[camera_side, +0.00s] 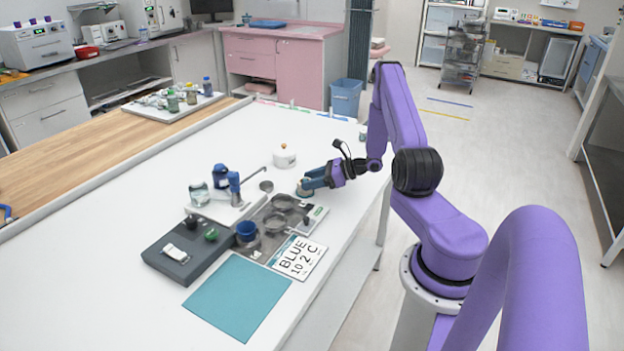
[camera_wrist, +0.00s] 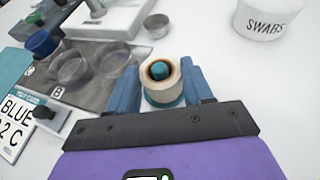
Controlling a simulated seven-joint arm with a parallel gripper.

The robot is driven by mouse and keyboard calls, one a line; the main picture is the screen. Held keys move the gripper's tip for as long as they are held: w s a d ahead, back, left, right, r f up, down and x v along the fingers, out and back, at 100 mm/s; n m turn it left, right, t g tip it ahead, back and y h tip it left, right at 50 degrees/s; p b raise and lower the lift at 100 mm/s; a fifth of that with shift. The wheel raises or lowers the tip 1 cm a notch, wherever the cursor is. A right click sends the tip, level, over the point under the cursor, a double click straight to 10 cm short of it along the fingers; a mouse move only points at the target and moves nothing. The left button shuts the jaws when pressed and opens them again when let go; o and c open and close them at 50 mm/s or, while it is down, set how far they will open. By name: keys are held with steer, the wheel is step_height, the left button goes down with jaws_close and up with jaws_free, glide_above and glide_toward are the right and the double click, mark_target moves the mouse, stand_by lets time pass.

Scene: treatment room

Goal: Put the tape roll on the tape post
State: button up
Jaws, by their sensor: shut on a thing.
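The tape roll (camera_wrist: 150,88) is a cream ring between the two blue fingers of my gripper (camera_wrist: 160,72) in the wrist view. The fingers are shut on its sides. The teal top of the tape post (camera_wrist: 159,70) shows inside the roll's hole, and a teal base (camera_wrist: 165,103) shows just below the roll. The roll is around the post; I cannot tell whether it rests fully on the base. In the side view my gripper (camera_side: 304,188) is low over the white table, and the roll is small and mostly hidden there.
A white swabs jar (camera_wrist: 265,20) stands close by; it also shows in the side view (camera_side: 284,155). A grey tray (camera_wrist: 95,92) with metal bowls, a blue cup (camera_side: 246,231) and a BLUE 10 2 C card (camera_side: 298,258) lie nearby. A teal mat (camera_side: 238,297) lies in front.

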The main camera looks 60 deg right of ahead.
steer(key=o, duration=0.7)
steer(key=shift+o, duration=0.2)
steer(key=shift+s, duration=0.1)
steer(key=shift+v, duration=5.45)
steer(key=shift+d, duration=0.1)
